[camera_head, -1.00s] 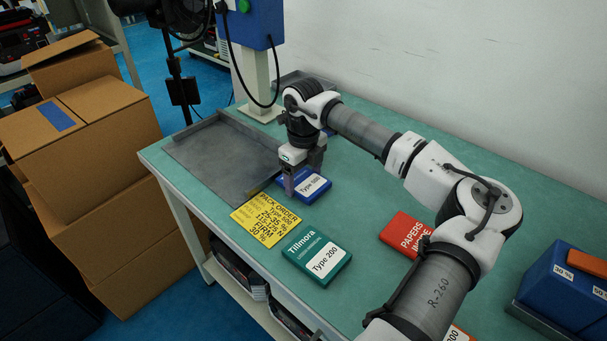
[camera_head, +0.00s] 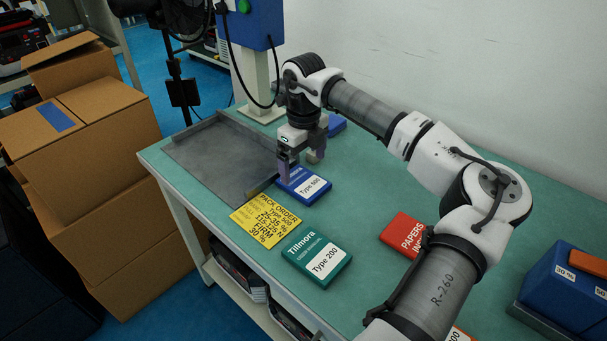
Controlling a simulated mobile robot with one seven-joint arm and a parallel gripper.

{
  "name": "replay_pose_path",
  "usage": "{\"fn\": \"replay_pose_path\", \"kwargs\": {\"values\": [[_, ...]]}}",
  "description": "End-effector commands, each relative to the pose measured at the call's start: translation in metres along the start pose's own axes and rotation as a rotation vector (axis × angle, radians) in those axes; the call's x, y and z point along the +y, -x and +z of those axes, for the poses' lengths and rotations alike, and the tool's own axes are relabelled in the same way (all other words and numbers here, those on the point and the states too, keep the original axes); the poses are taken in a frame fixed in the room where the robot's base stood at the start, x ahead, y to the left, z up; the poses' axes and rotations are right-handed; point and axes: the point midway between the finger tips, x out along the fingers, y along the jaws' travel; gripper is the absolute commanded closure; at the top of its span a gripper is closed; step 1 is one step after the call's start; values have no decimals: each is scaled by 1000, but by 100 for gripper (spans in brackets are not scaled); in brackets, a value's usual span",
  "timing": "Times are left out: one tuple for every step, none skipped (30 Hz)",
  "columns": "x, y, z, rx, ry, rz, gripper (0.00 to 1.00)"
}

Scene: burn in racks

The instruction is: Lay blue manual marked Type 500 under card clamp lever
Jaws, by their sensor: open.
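The blue manual marked Type 500 (camera_head: 311,187) lies flat on the green bench top, its white label facing up. My gripper (camera_head: 300,165) is open, pointing down at the manual's far left edge. Its fingers are apart, the left one overlapping the manual's corner in the picture and the right one just behind it. I cannot tell whether they touch it. I cannot make out a card clamp lever in this view.
A grey metal tray (camera_head: 205,160) lies left of the manual. A yellow pack order card (camera_head: 265,221), a green Type 200 manual (camera_head: 316,258) and a red booklet (camera_head: 405,233) lie nearer. A blue machine head on a post (camera_head: 258,80) stands behind. A blue bin (camera_head: 560,290) is at right.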

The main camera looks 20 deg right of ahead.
Motion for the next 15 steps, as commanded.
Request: {"fn": "replay_pose_path", "kwargs": {"values": [[0, 12, 0, 0, 0, -5, 1], [0, 19, 0, 0, 0, -4, 1], [-1, 27, 0, 0, -1, -4, 1], [-1, 33, 0, 0, -1, -4, 1], [0, 39, 0, 1, 0, -3, 1], [0, 46, 0, 0, 1, -3, 1], [0, 51, 0, 0, 0, -3, 1], [0, 55, 0, 0, 0, -2, 1], [0, 59, 0, 1, 1, -1, 1], [0, 62, 0, 1, 1, -1, 1], [0, 65, 0, 2, 1, -1, 1], [0, 68, 0, 1, 2, -1, 1], [0, 70, 0, 1, 2, -1, 1], [0, 71, 0, 1, 2, -1, 1], [0, 72, 0, 1, 2, 0, 1]]}}
